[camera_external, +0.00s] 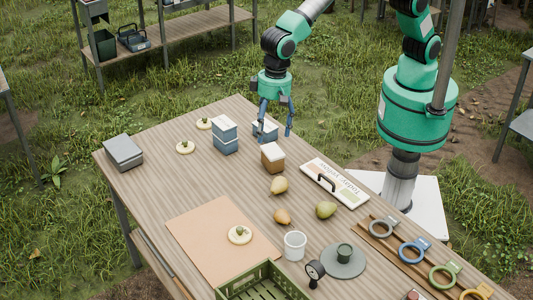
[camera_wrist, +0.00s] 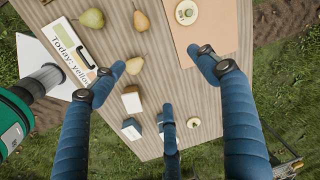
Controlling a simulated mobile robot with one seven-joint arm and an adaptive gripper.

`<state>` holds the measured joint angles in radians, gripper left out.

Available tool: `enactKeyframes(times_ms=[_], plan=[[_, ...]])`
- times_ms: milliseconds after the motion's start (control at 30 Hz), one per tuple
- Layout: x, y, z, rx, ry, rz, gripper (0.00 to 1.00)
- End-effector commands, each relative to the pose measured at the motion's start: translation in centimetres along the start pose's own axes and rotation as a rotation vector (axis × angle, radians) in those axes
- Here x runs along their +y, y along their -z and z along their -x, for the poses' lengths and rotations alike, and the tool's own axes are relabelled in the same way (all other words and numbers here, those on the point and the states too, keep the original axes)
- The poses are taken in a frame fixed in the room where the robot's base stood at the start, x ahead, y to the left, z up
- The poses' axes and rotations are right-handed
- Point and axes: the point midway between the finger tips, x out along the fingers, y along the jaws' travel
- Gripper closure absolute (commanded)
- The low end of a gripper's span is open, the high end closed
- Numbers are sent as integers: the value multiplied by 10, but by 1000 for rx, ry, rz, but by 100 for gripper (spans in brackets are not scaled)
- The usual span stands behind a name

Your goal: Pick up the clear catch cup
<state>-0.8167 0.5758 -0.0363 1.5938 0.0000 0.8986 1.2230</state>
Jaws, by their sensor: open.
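The catch cup (camera_external: 295,246) looks like a pale, whitish open-topped cup. It stands upright on the table (camera_external: 165,205) in the external view, just right of the tan board and behind the green crate. I cannot make it out in the wrist view. My gripper (camera_external: 275,137) is open and empty above the far part of the table, well away from the cup, over the small boxes. In the wrist view my gripper (camera_wrist: 157,65) shows its blue fingers spread apart, with nothing between them but table below.
Pears (camera_external: 326,210) lie between my gripper and the cup. Nearby are a brown box (camera_external: 273,162), a lettered sign with a handle (camera_external: 350,190), the tan board (camera_external: 190,224), a green crate (camera_external: 233,293), a small black gauge (camera_external: 315,271), and a grey disc (camera_external: 357,262) bearing a dark cup.

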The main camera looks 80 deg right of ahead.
Motion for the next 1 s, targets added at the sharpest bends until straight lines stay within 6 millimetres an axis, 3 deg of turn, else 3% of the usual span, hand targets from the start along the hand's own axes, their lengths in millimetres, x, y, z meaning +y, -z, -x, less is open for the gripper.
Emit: enactKeyframes(times_ms=[300, 600, 800, 1000], plan=[[-62, -81, -88, -23, -49, -49, 26], [-97, -156, -164, -31, -91, -97, 26], [-104, -181, -189, -31, -103, -114, 26], [-105, -185, -193, -31, -105, -118, 26]])
